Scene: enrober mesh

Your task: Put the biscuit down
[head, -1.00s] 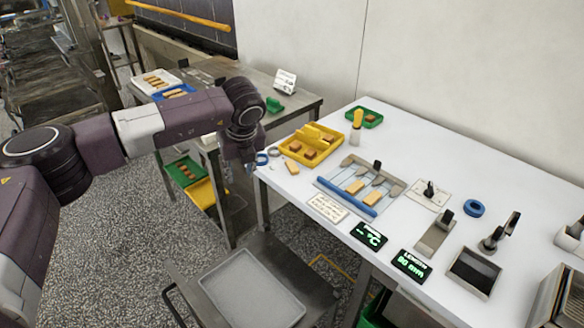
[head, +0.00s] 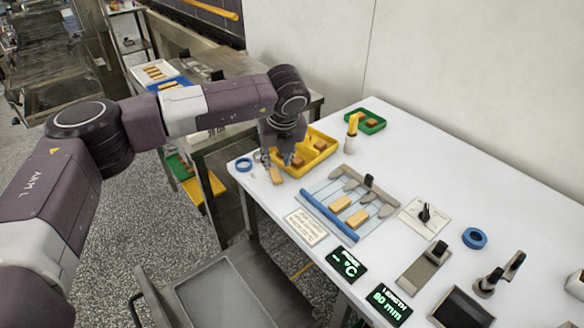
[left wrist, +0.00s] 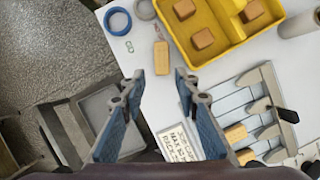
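A tan, oblong biscuit (head: 276,175) lies on the white table (head: 400,150) near its left corner, just outside the yellow tray (head: 325,155). In the left wrist view the biscuit (left wrist: 161,57) shows beyond and between my fingertips. My left gripper (head: 279,161) is over this corner with its fingers pointing down. The left wrist view shows its two blue-padded fingers (left wrist: 160,80) spread apart with nothing between them. Two more tan biscuits (head: 340,203) (head: 357,218) lie on the slatted mesh fixture (head: 318,188) with a blue roller. My right gripper is not in view.
A blue ring (head: 244,165) lies left of the biscuit. The yellow tray holds brown blocks. Displays (head: 345,264), a lever device and a knob plate (head: 425,213) fill the front and right.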

